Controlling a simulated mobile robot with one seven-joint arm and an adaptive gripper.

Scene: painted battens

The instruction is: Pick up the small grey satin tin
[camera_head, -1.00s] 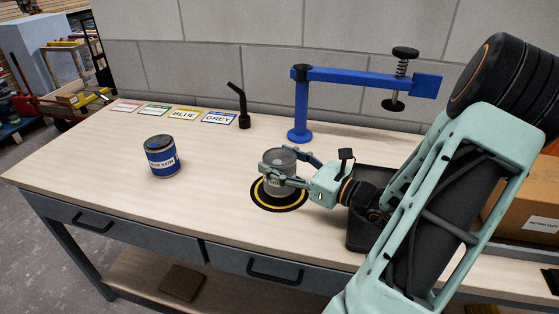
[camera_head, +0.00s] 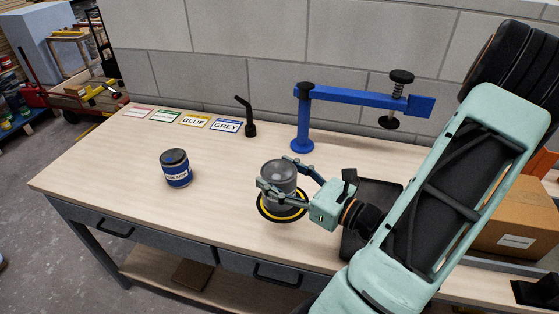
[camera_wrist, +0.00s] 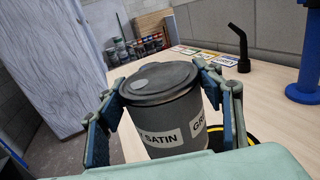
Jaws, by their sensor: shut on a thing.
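The grey satin tin (camera_head: 279,180) is a dark grey can with a lid, upright over a black disc with a yellow ring (camera_head: 265,211) on the workbench. In the wrist view the tin (camera_wrist: 160,112) fills the middle, and its white labels read "Y SATIN" and "GR". My gripper (camera_head: 273,172) is shut on the tin, one finger on each side; in the wrist view both fingers (camera_wrist: 162,78) press near its upper sides. I cannot tell whether the tin's base touches the disc, as it is partly hidden.
A blue-labelled tin (camera_head: 176,169) stands to the left. A blue post with an arm (camera_head: 303,120) stands behind the tin. A black tray (camera_head: 377,192) and cardboard box (camera_head: 515,220) are at right.

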